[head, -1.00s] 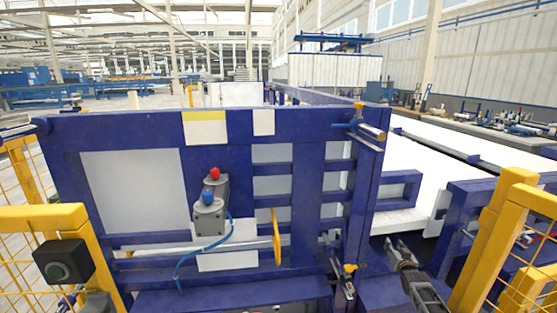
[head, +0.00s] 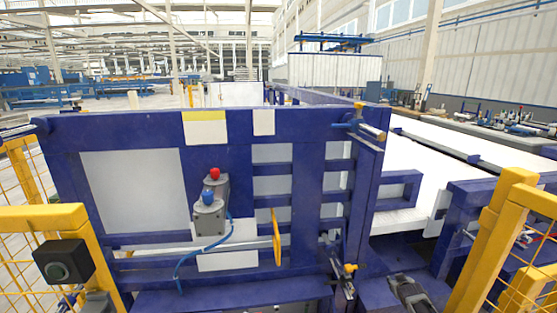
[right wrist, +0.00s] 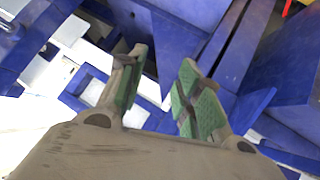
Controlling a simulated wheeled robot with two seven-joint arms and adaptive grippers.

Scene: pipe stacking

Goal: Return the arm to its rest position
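My right gripper (head: 410,292) shows at the bottom edge of the head view, right of centre, just in front of the blue frame. Only part of it is in the picture there. In the right wrist view my right gripper (right wrist: 163,62) has its two green-padded fingers apart, with nothing held between them. Blue framework and white surfaces lie beyond the fingers. My left gripper is not in view.
A large blue steel frame (head: 155,122) with a grey control box (head: 209,217) stands ahead. Yellow fence posts stand at the left (head: 42,217) and right (head: 487,240). A long white surface (head: 455,180) extends behind at the right.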

